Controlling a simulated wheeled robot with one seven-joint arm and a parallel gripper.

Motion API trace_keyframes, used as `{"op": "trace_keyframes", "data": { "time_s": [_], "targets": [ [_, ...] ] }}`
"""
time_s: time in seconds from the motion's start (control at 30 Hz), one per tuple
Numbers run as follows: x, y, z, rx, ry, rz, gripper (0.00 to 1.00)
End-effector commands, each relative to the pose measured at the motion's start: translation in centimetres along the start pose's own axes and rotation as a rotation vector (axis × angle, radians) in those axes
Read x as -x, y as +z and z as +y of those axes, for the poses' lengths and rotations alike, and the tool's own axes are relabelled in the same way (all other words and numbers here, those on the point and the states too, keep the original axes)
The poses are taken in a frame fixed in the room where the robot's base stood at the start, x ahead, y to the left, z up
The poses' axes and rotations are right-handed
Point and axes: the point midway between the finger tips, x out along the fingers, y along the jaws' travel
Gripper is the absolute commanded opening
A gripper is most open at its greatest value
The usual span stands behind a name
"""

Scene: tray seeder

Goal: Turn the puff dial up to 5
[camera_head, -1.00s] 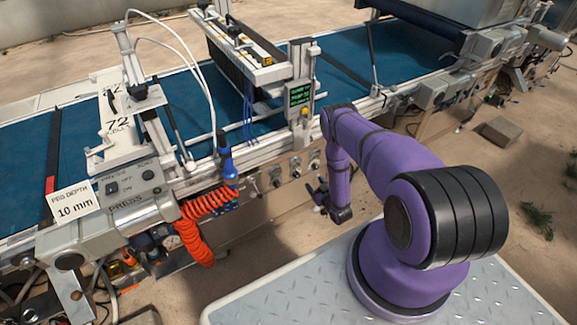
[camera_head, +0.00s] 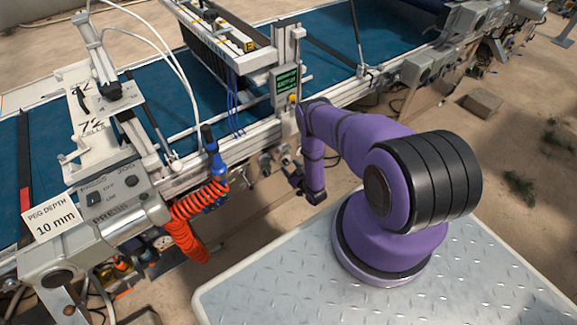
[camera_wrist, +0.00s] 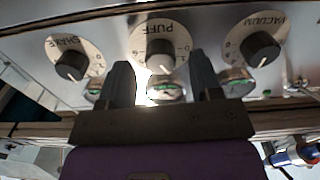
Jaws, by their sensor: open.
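The puff dial (camera_wrist: 160,57) is a black knob on a round white plate lettered PUFF, in the middle of the panel in the wrist view. A pale mark shows on the lower edge of its knob, but I cannot read its setting. My gripper (camera_wrist: 161,75) is open, with one dark finger on each side below the puff knob. I cannot tell whether the fingers touch it. In the head view my gripper (camera_head: 297,181) is near the machine's front panel, where the dials are small and partly hidden.
In the wrist view, the shake dial (camera_wrist: 71,65) is left of the puff dial and the vacuum dial (camera_wrist: 262,48) right. Gauges (camera_wrist: 166,88) sit just below. In the head view, an orange coiled hose (camera_head: 190,220) hangs left of my gripper.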

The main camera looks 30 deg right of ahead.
Motion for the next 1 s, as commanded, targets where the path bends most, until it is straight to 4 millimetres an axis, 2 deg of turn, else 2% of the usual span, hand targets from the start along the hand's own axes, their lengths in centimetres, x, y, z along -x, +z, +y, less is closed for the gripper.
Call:
{"op": "trace_keyframes", "data": {
  "time_s": [0.2, 0.47, 0.5, 0.53, 0.7, 1.0],
  "targets": [
    [-1.5, 0.0, 0.0, 0.0, 0.0, 0.001, 0.59],
    [-1.6, 0.0, 0.0, 0.0, 0.001, 0.0, 0.59],
    [-1.6, 0.0, 0.0, 0.0, 0.001, 0.0, 0.56],
    [-1.6, 0.0, 0.0, 0.0, 0.001, 0.0, 0.5],
    [-1.6, 0.0, 0.0, 0.0, 0.001, 0.0, 0.1],
    [-1.6, 0.0, 0.0, -0.023, 0.001, 0.0, 0.09]
  ]
}}
